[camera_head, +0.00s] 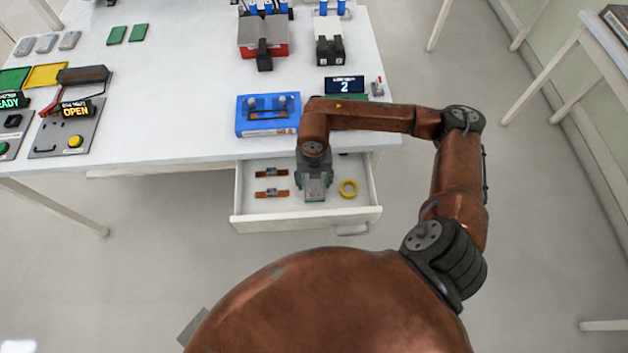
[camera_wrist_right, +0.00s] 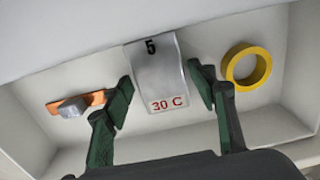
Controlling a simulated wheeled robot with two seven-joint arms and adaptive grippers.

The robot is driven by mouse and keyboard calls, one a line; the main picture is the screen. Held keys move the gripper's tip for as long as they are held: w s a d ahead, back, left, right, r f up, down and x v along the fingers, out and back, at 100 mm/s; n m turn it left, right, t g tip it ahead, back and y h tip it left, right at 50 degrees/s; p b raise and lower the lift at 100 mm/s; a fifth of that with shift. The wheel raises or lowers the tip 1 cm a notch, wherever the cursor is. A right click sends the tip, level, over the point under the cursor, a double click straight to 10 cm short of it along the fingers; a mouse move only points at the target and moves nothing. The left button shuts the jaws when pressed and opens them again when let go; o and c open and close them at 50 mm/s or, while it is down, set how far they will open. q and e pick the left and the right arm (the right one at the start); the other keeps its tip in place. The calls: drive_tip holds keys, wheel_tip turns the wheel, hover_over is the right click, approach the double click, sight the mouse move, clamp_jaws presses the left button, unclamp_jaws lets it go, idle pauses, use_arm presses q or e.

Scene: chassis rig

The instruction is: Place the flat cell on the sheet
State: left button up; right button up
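The flat cell (camera_wrist_right: 160,75) is a silver pouch marked "5" and "30 C". It lies in the open drawer (camera_head: 300,218), and in the head view it is mostly hidden under my right gripper (camera_head: 314,183). In the right wrist view the gripper's dark green fingers (camera_wrist_right: 162,90) are open, one on each side of the cell, with small gaps showing. A green sheet (camera_head: 13,79) and a yellow sheet (camera_head: 47,75) lie at the table's left; I cannot tell which is the task's sheet. My left gripper is not in view.
Also in the drawer are a yellow tape ring (camera_head: 348,188) and small copper strips with grey blocks (camera_head: 271,194). A blue fixture (camera_head: 255,128) stands above the drawer near the table edge. The middle of the white table (camera_head: 180,100) is clear.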

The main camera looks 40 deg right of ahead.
sight(314, 184)
drive_tip(key=shift+o, duration=0.6)
drive_tip(key=shift+r, duration=0.25)
use_arm(q)
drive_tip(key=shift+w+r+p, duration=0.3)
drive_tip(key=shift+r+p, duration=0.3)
drive_tip(key=shift+p, duration=0.05)
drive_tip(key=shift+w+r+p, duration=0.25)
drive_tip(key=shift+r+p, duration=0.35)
use_arm(e)
wheel_tip(314, 184, up, 12)
drive_tip(key=shift+f, duration=0.1)
